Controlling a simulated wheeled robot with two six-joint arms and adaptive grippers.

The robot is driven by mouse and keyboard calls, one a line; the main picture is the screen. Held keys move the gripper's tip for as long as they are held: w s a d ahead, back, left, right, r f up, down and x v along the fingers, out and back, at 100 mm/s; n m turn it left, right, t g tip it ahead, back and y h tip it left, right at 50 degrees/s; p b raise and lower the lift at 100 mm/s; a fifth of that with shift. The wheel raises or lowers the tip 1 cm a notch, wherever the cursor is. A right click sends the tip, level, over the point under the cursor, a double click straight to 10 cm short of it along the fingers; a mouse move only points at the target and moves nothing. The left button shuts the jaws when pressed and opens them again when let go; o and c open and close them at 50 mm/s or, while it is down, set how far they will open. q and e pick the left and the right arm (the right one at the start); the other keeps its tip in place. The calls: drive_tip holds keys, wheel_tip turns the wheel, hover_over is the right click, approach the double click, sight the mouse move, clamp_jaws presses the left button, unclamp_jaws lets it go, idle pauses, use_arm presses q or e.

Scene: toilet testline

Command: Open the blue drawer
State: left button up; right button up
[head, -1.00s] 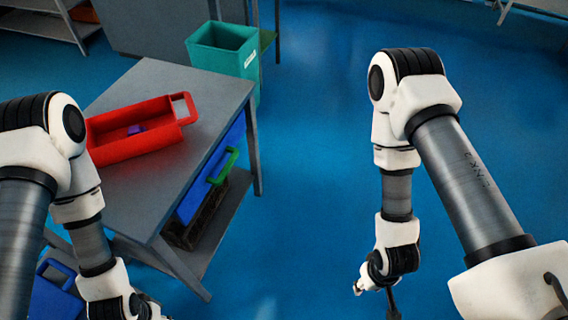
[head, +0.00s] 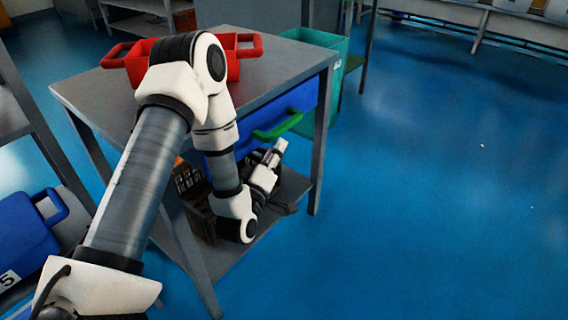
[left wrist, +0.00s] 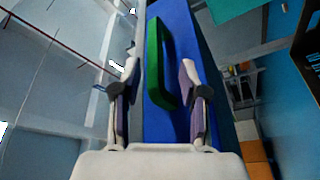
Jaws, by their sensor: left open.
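The blue drawer (head: 302,97) is under the grey table's top, with a green handle (head: 277,126) on its front. In the left wrist view the handle (left wrist: 157,58) lies ahead of and between the spread fingers, against the blue drawer front (left wrist: 190,35). My left gripper (head: 278,150) is open and empty, just below the handle in the head view. Whether a finger touches the handle cannot be told. My left forearm hides part of the drawer's left side. The drawer looks shut. My right gripper is not in view.
The grey table (head: 285,68) carries a red bin (head: 240,62) on top. A dark crate sits on its lower shelf (head: 290,188), partly behind my arm. A teal bin (head: 330,42) stands behind the table. A blue bin (head: 25,232) is at left. Floor at right is clear.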

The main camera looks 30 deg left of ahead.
sight(283, 124)
use_arm(q)
drive_tip(key=shift+a+r+n+t+y+p, duration=0.3)
drive_tip(key=shift+a+r+p, duration=0.05)
drive_tip(key=shift+r+p, duration=0.2)
drive_tip(key=p+x, duration=0.6)
drive_tip(key=shift+w+a+f, duration=0.1)
drive_tip(key=shift+w+f, duration=0.05)
drive_tip(key=shift+w, duration=0.25)
drive_tip(key=shift+w+a, duration=0.1)
drive_tip(key=shift+w, duration=0.25)
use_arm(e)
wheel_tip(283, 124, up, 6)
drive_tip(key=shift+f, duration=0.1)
use_arm(q)
clamp_jaws()
